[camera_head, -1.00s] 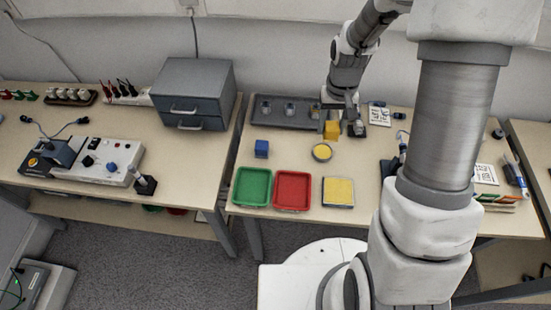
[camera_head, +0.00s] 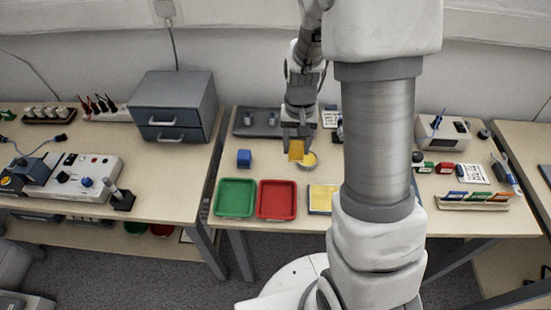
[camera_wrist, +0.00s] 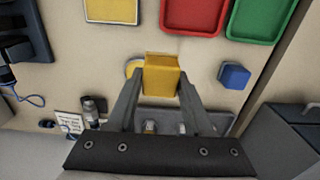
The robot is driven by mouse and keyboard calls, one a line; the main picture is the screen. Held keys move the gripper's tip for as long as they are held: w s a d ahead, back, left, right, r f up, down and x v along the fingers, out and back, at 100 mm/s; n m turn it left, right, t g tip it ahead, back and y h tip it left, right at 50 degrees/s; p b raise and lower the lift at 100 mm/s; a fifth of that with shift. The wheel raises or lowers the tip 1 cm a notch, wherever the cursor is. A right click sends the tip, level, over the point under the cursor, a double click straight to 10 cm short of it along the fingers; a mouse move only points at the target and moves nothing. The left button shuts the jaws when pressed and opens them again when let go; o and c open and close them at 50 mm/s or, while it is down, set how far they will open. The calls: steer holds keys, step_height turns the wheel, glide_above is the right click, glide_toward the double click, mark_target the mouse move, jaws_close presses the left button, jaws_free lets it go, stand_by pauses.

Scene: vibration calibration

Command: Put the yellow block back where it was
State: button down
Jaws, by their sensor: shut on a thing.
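My gripper (camera_head: 298,138) is shut on the yellow block (camera_head: 297,151), which shows between both fingers in the wrist view (camera_wrist: 161,77). The block is left of a round dish with a yellow top (camera_head: 309,160) and partly overlaps it in both views. In the wrist view the dish (camera_wrist: 132,67) shows only at its left edge, behind the block. Whether the block touches the table or hangs above it, I cannot tell. A blue block (camera_head: 244,158) stands to the left on the table, apart from my gripper.
A green tray (camera_head: 235,181), a red tray (camera_head: 292,203) and a yellow-surfaced square pad (camera_head: 321,199) line the front edge. A dark grey tray (camera_head: 243,124) with metal pieces lies behind. Grey drawers (camera_head: 177,100) stand on the left table. My arm hides part of the right side.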

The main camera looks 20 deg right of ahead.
glide_above(276, 163)
step_height(276, 163, down, 4)
steer(key=shift+r+b, duration=0.1)
steer(key=shift+b, duration=0.2)
steer(key=shift+f+b, duration=0.5)
steer(key=shift+f, duration=1.4)
steer(key=shift+f, duration=0.2)
steer(key=shift+c, duration=1.5)
jaws_free()
